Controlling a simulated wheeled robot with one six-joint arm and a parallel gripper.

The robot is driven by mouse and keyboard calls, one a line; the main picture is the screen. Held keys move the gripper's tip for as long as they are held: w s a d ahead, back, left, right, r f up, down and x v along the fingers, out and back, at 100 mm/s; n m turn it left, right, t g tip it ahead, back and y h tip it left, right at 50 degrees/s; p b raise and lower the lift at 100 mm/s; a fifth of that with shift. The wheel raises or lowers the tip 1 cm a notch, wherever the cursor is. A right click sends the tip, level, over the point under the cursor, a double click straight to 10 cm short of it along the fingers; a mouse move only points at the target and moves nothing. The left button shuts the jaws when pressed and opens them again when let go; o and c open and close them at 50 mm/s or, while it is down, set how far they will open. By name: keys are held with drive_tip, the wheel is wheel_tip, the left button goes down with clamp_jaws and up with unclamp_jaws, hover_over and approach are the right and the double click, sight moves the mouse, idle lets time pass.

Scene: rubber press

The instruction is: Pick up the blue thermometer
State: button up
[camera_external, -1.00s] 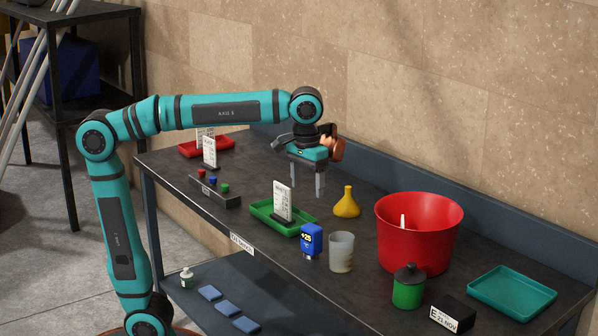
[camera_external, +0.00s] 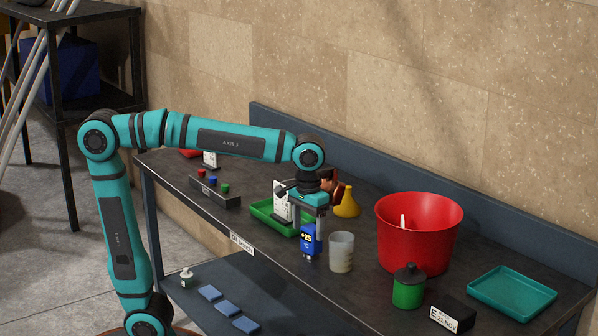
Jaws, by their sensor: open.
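The blue thermometer (camera_external: 308,245) stands upright on the dark bench, with a yellow reading on its face. My gripper (camera_external: 307,225) is right above it, pointing down, with its fingers open and reaching down around the thermometer's upper part. The fingers partly overlap the thermometer in this view, so I cannot tell whether they touch it.
A translucent cup (camera_external: 341,252) stands close to the right of the thermometer. A green tray (camera_external: 262,211) with a white card lies behind left. A yellow funnel (camera_external: 347,205), red bucket (camera_external: 418,235), green jar (camera_external: 408,290) and teal tray (camera_external: 510,293) stand farther right.

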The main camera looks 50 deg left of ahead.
sight(312, 242)
drive_tip(key=f, duration=0.4)
drive_tip(key=shift+w+d+f, duration=0.15)
drive_tip(key=shift+w+d, duration=0.2)
drive_tip(key=shift+f, duration=0.45)
drive_tip(key=shift+c, duration=0.4)
drive_tip(key=shift+r, duration=0.1)
drive_tip(key=c, duration=1.2)
